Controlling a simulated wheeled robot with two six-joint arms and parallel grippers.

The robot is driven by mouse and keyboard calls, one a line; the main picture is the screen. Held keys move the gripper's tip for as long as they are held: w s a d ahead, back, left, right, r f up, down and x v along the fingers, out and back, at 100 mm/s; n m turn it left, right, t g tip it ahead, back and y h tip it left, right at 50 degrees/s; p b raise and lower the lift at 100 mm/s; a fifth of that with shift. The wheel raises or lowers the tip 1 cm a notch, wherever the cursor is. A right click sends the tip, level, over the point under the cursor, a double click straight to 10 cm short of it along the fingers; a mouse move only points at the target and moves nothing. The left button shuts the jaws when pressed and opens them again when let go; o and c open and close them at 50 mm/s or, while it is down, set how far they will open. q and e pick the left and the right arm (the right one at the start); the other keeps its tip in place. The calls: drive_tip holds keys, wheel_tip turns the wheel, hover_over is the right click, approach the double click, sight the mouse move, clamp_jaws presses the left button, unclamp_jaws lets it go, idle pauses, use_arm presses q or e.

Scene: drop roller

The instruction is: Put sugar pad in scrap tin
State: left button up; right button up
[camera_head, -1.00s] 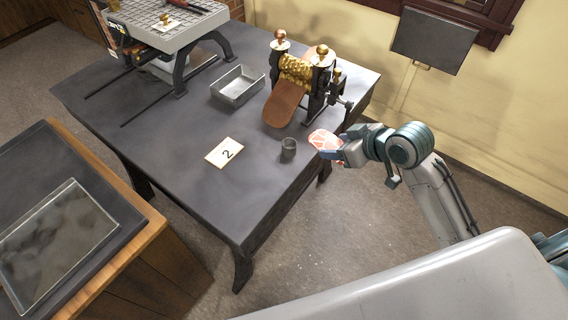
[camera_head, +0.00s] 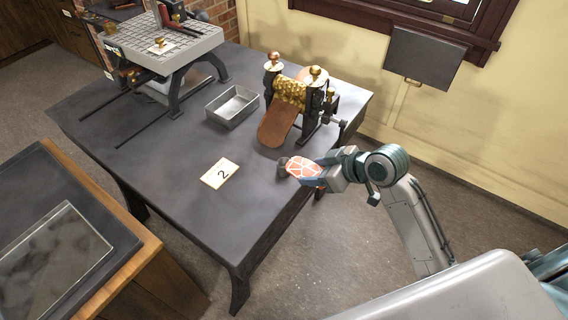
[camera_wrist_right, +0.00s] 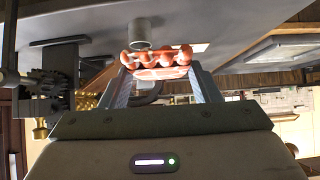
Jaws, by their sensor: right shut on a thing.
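The sugar pad (camera_head: 303,167), a rounded red slab with pale lines, is held in my right gripper (camera_head: 306,170) above the right side of the dark table. In the right wrist view the pad (camera_wrist_right: 157,62) sits between both fingers, its lumpy edge showing. A small grey round cup (camera_head: 283,161) is partly hidden behind the pad; it shows in the wrist view (camera_wrist_right: 140,33) just beyond it. An open rectangular metal tin (camera_head: 233,106) stands on the table, to the left of the roller. Which of these is the scrap tin is not marked. My left gripper is not in view.
A roller machine (camera_head: 290,95) with a brown chute stands at the table's back right. A card marked 2 (camera_head: 219,173) lies mid-table. A grey gridded stand (camera_head: 165,45) is at the back left. The table's front is clear.

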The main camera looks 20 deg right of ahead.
drive_tip(key=w+a+f+p, duration=0.1)
drive_tip(key=w+a, duration=0.1)
drive_tip(key=w+a+f+p, duration=0.1)
drive_tip(key=w+a, duration=0.1)
drive_tip(key=w+a+f+p, duration=0.1)
drive_tip(key=w+a+f, duration=0.1)
drive_tip(key=w, duration=0.1)
drive_tip(key=shift+w+f, duration=0.1)
drive_tip(key=shift+f, duration=0.05)
idle(0.3)
drive_tip(key=shift+f, duration=0.65)
drive_tip(key=o, duration=1.1)
drive_tip(key=shift+r, duration=0.1)
